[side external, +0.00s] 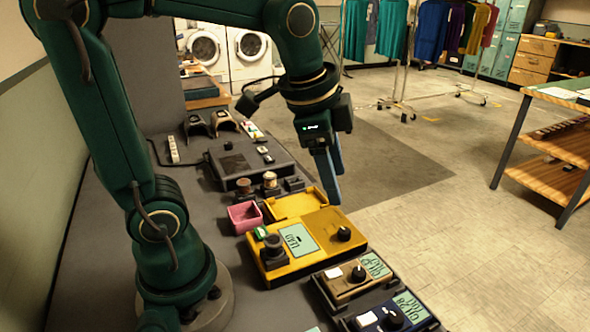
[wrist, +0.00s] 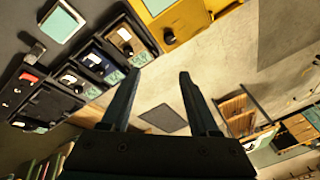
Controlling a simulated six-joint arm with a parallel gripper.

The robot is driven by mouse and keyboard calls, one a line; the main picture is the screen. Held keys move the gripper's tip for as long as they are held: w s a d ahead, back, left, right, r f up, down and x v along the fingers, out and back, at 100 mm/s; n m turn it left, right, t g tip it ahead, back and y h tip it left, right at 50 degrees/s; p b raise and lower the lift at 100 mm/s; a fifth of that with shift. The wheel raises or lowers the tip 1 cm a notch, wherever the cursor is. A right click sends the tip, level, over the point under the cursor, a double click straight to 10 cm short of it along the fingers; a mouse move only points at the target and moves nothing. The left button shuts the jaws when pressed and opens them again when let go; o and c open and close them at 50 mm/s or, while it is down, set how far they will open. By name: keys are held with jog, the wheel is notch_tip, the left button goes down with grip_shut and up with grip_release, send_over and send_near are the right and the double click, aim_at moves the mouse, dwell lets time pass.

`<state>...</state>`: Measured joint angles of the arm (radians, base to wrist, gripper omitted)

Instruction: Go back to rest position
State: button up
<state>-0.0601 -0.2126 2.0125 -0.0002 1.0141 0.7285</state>
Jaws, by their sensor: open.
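My gripper (side external: 333,180) hangs fingers-down in the side view, above the far right edge of the yellow box. In the wrist view its two fingers (wrist: 157,90) stand wide apart with nothing between them, so it is open and empty. The yellow box (side external: 290,266) has a green label, a black knob (side external: 344,234) and a dark cylinder (side external: 273,250) on top. It also shows in part at the top of the wrist view (wrist: 189,20).
A pink tray (side external: 244,217), a yellow tray (side external: 297,204) and a grey box (side external: 250,166) stand behind the yellow box. A brown box (side external: 345,288) and a blue box (side external: 384,318) stand in front of it. Open floor (side external: 440,225) lies right of the bench.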

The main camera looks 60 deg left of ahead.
jog(key=s+d+f+n+t, duration=0.1)
jog(key=s+f+n, duration=0.1)
jog(key=s+n, duration=0.5)
jog(key=shift+s+d+n+t, duration=0.2)
jog(key=shift+s+n+t, duration=0.15)
jog(key=shift+s, duration=0.2)
